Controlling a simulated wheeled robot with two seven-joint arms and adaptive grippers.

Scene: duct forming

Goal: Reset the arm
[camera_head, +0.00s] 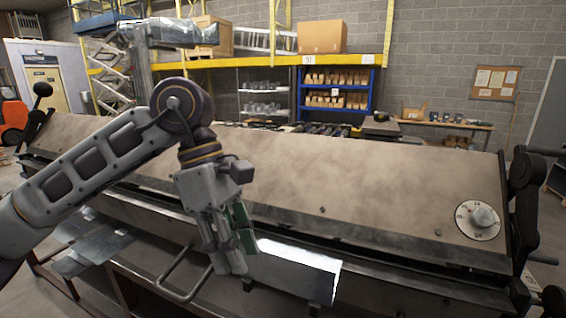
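My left arm comes in from the left and bends down at the elbow. My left gripper (238,262) points down in front of the long beige sheet-metal folding machine (350,185), near its front edge. A shiny metal sheet (300,268) lies at the machine's front edge, just right of the gripper. I cannot tell whether the fingers touch the sheet or how far apart they are. My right gripper is not in view.
A dial (482,219) sits at the machine's right end, beside a dark lever arm (525,190). A bar handle (178,285) projects at the front, left of the gripper. Loose metal sheets (92,250) lie at lower left. Blue shelves (336,90) stand behind.

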